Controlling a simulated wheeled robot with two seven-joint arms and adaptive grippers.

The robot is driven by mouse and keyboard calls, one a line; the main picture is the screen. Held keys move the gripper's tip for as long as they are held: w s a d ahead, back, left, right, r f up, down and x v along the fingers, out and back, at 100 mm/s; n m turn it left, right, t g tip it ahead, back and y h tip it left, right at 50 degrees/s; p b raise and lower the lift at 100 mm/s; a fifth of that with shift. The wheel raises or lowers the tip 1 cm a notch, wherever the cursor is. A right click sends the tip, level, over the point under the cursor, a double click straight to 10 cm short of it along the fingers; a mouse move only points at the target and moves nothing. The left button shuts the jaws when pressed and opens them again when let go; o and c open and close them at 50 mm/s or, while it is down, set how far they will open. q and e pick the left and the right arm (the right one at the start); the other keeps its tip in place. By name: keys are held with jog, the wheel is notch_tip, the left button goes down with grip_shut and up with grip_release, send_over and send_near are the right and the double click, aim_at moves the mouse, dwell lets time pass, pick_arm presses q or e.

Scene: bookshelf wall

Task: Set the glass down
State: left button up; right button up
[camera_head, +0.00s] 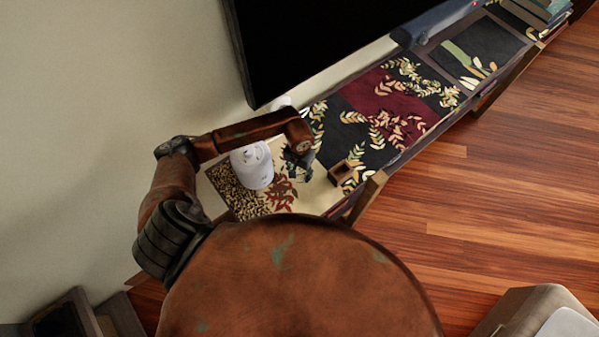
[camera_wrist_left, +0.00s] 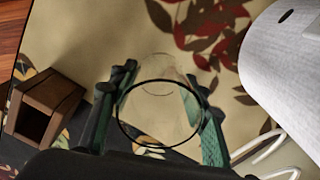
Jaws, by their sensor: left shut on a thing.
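My left gripper (camera_head: 298,165) is over the patterned runner on the long low cabinet. In the left wrist view its two green-padded fingers (camera_wrist_left: 160,82) are on either side of a clear glass (camera_wrist_left: 160,112) and shut on it. The glass's dark round rim faces the camera and its base points down towards the runner. I cannot tell whether the base touches the surface. In the head view I cannot make out the glass by the gripper. My right gripper is in neither view.
A white cylinder (camera_head: 252,167) stands left of the gripper, close by; it also shows in the wrist view (camera_wrist_left: 285,65). A small open wooden box (camera_head: 342,172) sits to the right, also in the wrist view (camera_wrist_left: 45,105). A black screen (camera_head: 320,40) stands behind. The runner (camera_head: 385,110) is clear farther right.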

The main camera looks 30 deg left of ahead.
pick_arm(q)
jog(key=o, duration=1.3)
jog(key=shift+c, duration=0.2)
